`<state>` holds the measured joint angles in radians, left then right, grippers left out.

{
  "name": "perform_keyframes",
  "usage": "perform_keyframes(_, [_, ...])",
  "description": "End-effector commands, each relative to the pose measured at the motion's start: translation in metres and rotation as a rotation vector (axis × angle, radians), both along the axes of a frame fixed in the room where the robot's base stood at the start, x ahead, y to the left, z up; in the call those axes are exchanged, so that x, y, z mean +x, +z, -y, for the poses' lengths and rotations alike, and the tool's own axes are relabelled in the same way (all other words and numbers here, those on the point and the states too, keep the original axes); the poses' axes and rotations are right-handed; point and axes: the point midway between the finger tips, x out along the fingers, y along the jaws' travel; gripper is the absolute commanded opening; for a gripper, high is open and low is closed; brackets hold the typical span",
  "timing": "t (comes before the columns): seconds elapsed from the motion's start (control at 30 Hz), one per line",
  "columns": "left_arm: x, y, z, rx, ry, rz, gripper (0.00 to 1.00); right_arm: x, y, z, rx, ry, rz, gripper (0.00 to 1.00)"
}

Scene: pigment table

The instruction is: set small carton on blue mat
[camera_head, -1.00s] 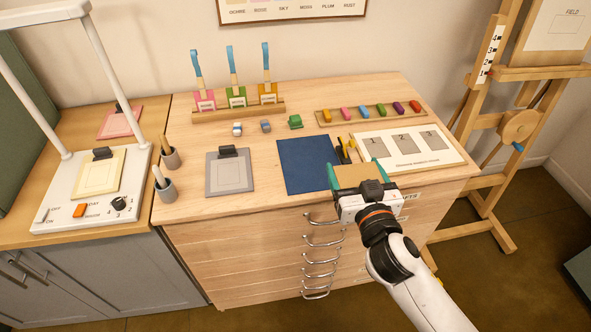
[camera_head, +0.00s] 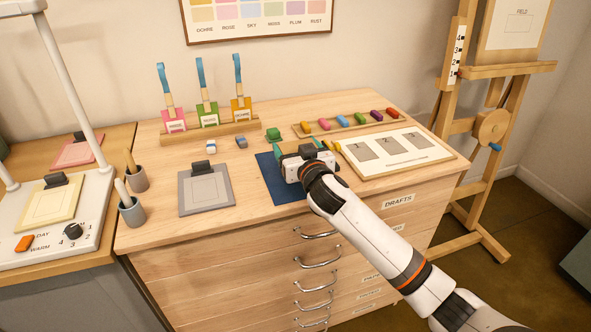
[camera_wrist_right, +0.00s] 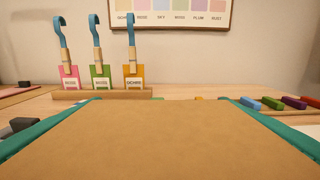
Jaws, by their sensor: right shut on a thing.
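The small carton (camera_wrist_right: 160,140) is a plain brown box that fills the lower part of the right wrist view, between two green fingers. My right gripper (camera_head: 298,148) is shut on it, over the blue mat. In the head view the carton is mostly hidden behind the gripper. The blue mat (camera_head: 270,180) lies on the wooden table, its left and front parts showing and the rest covered by my gripper. I cannot tell whether the carton touches the mat. My left gripper is not in view.
A grey clipboard (camera_head: 206,190) lies left of the mat. A white numbered board (camera_head: 420,154) lies to the right. A rack with tags (camera_head: 210,130) stands at the back.

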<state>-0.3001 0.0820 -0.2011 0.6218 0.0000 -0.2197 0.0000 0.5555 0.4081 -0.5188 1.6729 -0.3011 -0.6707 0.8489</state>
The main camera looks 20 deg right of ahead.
Motion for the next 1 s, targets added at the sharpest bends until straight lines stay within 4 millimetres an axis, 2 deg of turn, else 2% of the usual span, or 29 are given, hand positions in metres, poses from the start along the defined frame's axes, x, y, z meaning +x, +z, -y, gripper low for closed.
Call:
perform_keyframes(0.33, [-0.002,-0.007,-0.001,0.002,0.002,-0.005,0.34,0.000,-0.049,0.000,0.000,0.000,0.000,0.54])
perform_keyframes(0.77, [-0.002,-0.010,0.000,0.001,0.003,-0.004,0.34,0.000,-0.057,-0.001,0.002,0.001,0.002,0.54])
perform_keyframes(0.8, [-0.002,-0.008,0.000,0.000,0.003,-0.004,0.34,-0.001,-0.056,0.000,0.001,0.001,0.001,0.86])
perform_keyframes(0.9, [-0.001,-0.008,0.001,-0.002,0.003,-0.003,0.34,-0.001,-0.056,0.000,0.001,0.001,0.001,1.00])
perform_keyframes(1.0, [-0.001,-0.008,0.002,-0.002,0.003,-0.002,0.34,0.000,-0.056,0.000,0.001,0.000,0.001,1.00])
